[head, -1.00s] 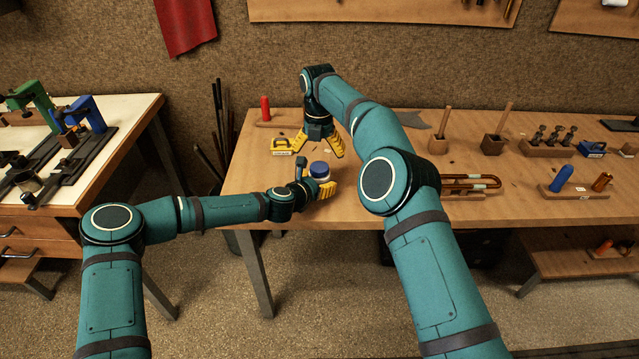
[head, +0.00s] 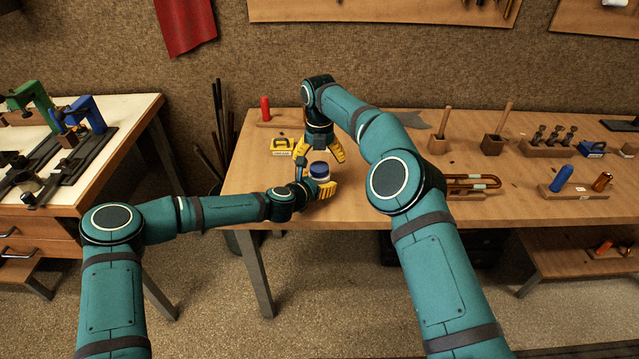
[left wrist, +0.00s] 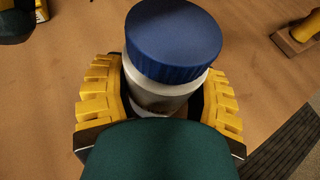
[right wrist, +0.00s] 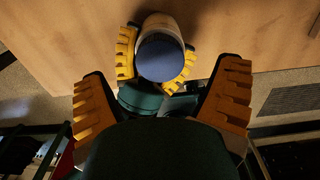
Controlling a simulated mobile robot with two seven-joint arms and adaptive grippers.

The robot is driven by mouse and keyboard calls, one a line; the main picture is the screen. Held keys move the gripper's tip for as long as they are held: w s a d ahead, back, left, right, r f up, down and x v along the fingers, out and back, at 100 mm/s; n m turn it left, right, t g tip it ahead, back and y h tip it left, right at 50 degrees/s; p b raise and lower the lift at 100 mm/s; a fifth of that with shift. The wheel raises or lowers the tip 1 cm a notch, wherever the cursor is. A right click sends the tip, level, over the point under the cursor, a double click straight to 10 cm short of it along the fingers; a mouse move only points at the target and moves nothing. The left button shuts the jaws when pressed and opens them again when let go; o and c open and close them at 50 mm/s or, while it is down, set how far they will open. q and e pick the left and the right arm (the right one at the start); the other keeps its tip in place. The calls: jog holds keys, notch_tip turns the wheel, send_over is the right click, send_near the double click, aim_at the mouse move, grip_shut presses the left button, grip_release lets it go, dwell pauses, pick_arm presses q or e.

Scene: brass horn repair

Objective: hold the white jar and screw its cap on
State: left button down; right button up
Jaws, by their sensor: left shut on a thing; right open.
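The white jar (left wrist: 158,98) stands upright on the bench, with its blue cap (left wrist: 172,38) on its top. I cannot tell how tightly the cap sits. My left gripper (left wrist: 160,105) is shut on the jar body, one yellow finger on each side. In the head view the blue cap (head: 319,169) shows above my left gripper (head: 318,188). My right gripper (head: 322,155) is open and empty, pointing down just behind and above the jar. In the right wrist view the cap (right wrist: 160,58) lies ahead, beyond and between the open fingertips.
A yellow block with a handle (head: 281,146) stands left of the right gripper. A red peg (head: 265,108) stands on a wooden base at the back left. A copper tube piece (head: 470,182) lies to the right. The bench's front edge (head: 350,225) is close to the jar.

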aim_at(319, 167)
jog(key=shift+f, duration=1.6)
jog(key=c, duration=1.3)
jog(key=shift+m, duration=1.7)
jog(key=shift+c, duration=0.3)
jog(key=o, duration=1.2)
jog(key=shift+r, duration=0.1)
jog(key=shift+r, duration=2.2)
